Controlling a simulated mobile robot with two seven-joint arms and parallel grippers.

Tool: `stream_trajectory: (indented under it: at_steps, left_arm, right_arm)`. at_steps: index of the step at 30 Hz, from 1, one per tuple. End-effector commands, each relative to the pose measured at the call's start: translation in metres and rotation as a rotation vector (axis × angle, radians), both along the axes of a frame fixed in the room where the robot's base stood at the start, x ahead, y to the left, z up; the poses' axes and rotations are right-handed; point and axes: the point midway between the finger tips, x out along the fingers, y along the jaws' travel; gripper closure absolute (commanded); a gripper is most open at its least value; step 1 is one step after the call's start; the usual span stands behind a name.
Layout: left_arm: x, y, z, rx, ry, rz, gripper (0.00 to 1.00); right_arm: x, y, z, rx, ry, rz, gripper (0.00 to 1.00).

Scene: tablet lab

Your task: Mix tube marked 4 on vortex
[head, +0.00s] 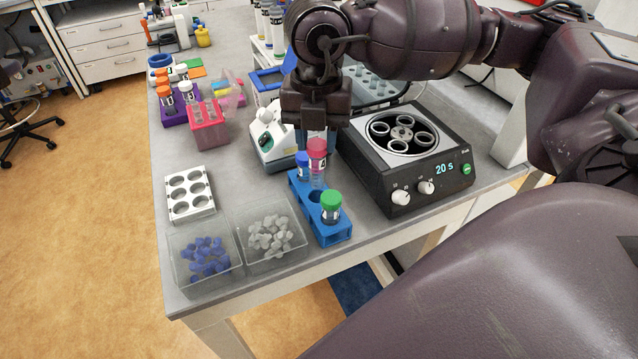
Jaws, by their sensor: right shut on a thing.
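My right gripper (317,128) points down above the blue tube rack (334,234) near the table's front. It is shut on the red-capped tube (317,152), which stands upright at the rack. I cannot tell whether its lower end is still in a hole. A mark on its label is too small to read surely. A blue-capped tube (302,164) and a green-capped tube (331,204) stand in the same rack. A small white device (268,140), which looks like the vortex mixer, stands just behind and left, partly hidden by my gripper. My left gripper is not in view.
A black machine (432,187) with a round several-cup rotor and "20 s" display stands right of the rack. Clear bins with blue caps (207,259) and grey caps (270,237), and a white holed block (189,192), are at left. Pink (207,128) and purple racks stand behind.

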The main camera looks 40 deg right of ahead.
Motion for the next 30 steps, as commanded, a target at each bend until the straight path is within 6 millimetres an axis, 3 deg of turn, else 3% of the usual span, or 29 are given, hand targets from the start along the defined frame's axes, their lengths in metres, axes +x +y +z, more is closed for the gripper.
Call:
stream_trajectory:
  at_steps: [3,14,30]
  left_arm:
    - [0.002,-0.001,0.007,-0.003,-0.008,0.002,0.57]
    - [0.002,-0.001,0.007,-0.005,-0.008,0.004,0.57]
    - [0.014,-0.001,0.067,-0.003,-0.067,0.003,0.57]
  right_arm:
    - [0.0,0.0,0.008,0.001,-0.002,0.0,0.8]
    - [0.0,0.0,0.01,0.0,-0.001,0.0,0.8]
    - [0.0,0.0,0.084,0.001,-0.005,-0.001,0.8]
